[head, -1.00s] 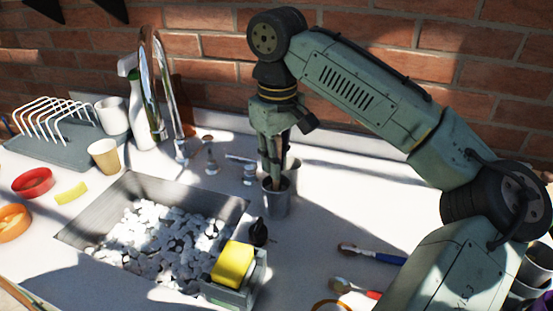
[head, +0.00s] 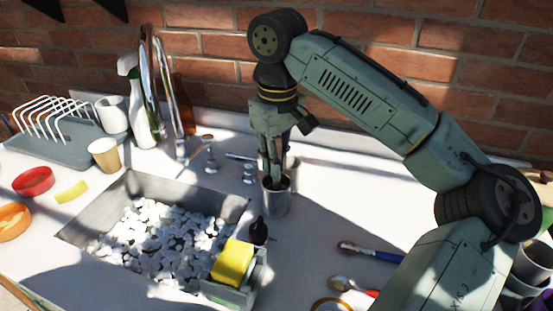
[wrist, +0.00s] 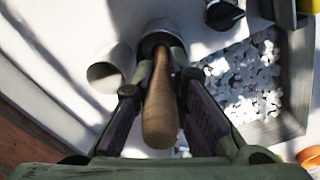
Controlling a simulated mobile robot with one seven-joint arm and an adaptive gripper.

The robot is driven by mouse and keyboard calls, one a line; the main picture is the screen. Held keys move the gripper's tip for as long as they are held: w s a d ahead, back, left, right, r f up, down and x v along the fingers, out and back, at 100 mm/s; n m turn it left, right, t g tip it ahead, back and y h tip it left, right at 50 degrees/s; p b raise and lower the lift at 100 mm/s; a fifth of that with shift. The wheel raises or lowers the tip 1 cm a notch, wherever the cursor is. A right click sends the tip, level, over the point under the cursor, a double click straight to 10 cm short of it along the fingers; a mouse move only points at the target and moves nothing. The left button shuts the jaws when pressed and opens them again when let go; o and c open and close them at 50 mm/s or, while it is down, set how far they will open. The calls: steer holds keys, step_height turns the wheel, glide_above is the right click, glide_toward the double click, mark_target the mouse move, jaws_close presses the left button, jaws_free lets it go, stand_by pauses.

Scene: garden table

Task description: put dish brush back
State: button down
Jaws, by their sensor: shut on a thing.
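My gripper (head: 273,178) points down over a grey metal cup (head: 276,200) on the counter, right of the sink. In the wrist view its fingers (wrist: 158,100) are shut on a wooden handle (wrist: 160,118), taken to be the dish brush. The handle's rounded end faces the wrist camera, and its far end runs down to the cup (wrist: 160,40). The brush's lower end is hidden, so I cannot tell how deep it sits. In the head view the fingers cover most of the brush.
A second cup (wrist: 106,74) stands close beside the first. A blue-handled brush (head: 372,252) and a red-handled brush (head: 352,287) lie on the counter.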

steer(key=shift+f, duration=0.35)
steer(key=c, duration=1.9)
jaws_free()
steer(key=shift+s+r, duration=0.2)
steer(key=shift+r, duration=5.3)
steer(key=shift+f, duration=0.1)
